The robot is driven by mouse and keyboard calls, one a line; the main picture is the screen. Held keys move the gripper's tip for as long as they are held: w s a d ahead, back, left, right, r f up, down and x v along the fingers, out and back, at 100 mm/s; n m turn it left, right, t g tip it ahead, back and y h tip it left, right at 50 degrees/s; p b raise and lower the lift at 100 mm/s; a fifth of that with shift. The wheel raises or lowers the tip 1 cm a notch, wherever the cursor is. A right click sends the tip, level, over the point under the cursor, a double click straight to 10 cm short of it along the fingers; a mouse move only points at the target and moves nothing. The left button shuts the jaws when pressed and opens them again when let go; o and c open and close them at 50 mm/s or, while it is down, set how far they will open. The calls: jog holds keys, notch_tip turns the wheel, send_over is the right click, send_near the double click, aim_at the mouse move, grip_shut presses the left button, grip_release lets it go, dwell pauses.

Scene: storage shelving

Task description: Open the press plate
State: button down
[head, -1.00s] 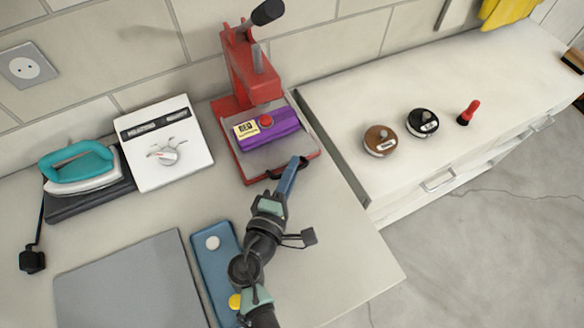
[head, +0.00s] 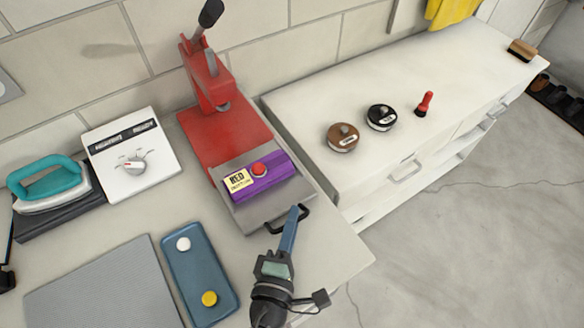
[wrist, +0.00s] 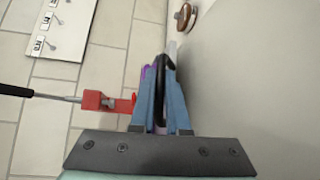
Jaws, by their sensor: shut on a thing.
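The red press (head: 212,85) stands on the counter against the tiled wall, with its black-tipped lever (head: 210,14) raised. Its grey plate (head: 238,213) is slid out toward me, leaving the red base (head: 215,135) bare behind it. A purple box (head: 272,180) with a yellow label and a red knob lies on the plate. The plate's black handle (head: 273,230) is at its front edge. My gripper (head: 295,214) is shut on this handle. In the wrist view the black handle (wrist: 166,62) shows between the blue fingers, partly hidden by them.
A blue tray (head: 200,272) with white and yellow knobs lies left of my gripper. A grey mat (head: 105,285), a white dial box (head: 132,157) and a teal iron (head: 45,187) are further left. A white cabinet (head: 430,100) holding two round tins stands right.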

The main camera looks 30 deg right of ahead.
jog(key=c, duration=0.9)
grip_release()
jog(key=shift+a, duration=0.1)
jog(key=b+v, duration=0.2)
jog(key=v, duration=1.1)
